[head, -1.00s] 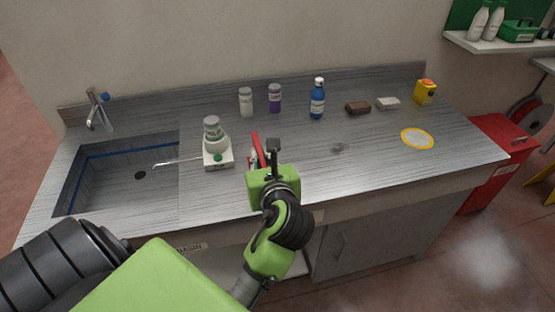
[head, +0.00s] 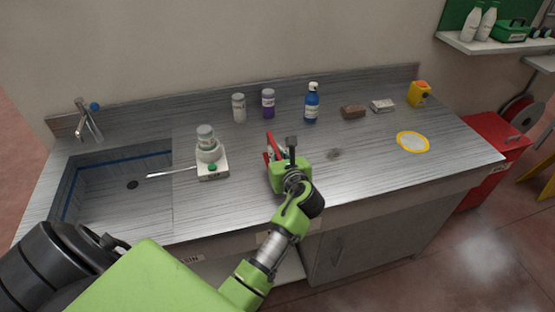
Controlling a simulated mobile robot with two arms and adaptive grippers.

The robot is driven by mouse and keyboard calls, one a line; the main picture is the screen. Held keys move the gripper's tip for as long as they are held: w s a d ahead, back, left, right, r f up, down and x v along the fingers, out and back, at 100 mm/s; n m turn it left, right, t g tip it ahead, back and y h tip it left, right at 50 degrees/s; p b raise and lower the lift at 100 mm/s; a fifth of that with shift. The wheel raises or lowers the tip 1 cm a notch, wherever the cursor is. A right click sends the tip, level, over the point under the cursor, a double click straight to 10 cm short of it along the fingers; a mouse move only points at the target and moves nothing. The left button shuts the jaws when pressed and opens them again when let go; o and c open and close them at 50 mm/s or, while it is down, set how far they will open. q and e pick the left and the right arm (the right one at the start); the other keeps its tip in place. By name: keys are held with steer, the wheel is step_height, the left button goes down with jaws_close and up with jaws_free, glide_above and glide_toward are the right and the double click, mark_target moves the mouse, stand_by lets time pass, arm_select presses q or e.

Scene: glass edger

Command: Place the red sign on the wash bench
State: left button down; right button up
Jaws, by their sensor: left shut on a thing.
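The red sign (head: 269,147) shows as a thin red piece just beyond my left gripper (head: 278,155). My left gripper is shut on it, over the front middle of the wash bench (head: 370,170). The gripper body hides most of the sign, and I cannot tell whether its lower edge touches the bench top. My right gripper does not show.
A white device with a jar (head: 212,163) stands left of the gripper, beside the sink (head: 120,190). A white bottle (head: 239,108), purple bottle (head: 268,103), blue bottle (head: 312,103) and brown block (head: 353,112) stand behind.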

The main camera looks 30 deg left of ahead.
arm_select(q)
steer(key=shift+w+f, duration=0.35)
steer(key=f, duration=0.3)
steer(key=shift+w+f+p, duration=0.2)
steer(key=shift+f+p, duration=0.05)
steer(key=shift+p, duration=0.05)
steer(key=c, duration=2.1)
jaws_free()
steer(key=shift+f, duration=0.1)
steer(key=shift+c, duration=0.2)
steer(key=shift+s, duration=0.1)
